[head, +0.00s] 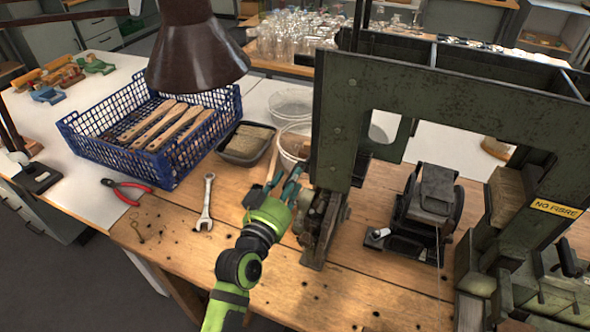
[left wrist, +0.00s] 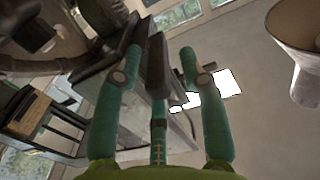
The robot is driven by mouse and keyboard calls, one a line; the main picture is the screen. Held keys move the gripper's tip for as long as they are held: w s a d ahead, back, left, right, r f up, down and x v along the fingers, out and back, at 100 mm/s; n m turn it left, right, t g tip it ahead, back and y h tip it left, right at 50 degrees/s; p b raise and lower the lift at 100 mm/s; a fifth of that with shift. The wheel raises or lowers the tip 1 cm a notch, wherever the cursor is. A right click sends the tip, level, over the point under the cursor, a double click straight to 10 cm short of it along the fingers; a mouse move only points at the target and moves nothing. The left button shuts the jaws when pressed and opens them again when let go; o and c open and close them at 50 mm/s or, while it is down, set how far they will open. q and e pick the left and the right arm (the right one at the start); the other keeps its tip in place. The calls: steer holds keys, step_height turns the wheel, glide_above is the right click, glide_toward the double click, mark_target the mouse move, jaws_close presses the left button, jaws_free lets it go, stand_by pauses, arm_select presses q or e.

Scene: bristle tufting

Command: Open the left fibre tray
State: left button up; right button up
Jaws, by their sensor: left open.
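My left gripper (head: 273,185) is open over the wooden bench, just left of the machine's lower left mechanism (head: 322,222). In the left wrist view its teal fingers (left wrist: 160,55) stand apart with nothing seen held between them. The green machine frame (head: 345,120) rises just right of the gripper. A small black tray (head: 226,157) with tan, fibre-like contents sits on the bench behind and left of the gripper. I cannot tell for certain which part is the left fibre tray. My right gripper is not in view.
A blue crate (head: 88,160) with wooden brush blocks stands at left. A spanner (head: 205,203) and red-handled pliers (head: 128,191) lie on the bench. Clear bowls (head: 291,105) stand behind the gripper. A yellow "NO FIBRE" label (head: 556,208) is on the machine's right. A brown lamp shade (head: 195,55) hangs above.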

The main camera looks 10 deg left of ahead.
mark_target(300, 164)
arm_select(q)
steer(key=shift+w+d, duration=0.15)
steer(key=shift+w, duration=0.75)
steer(key=shift+w+d, duration=0.15)
steer(key=shift+w, duration=0.7)
jaws_close()
steer(key=w+a+b, duration=0.2)
steer(key=a, duration=1.2)
steer(key=shift+w+r+b, duration=0.15)
steer(key=shift+w+b, duration=0.2)
steer(key=shift+b, duration=0.05)
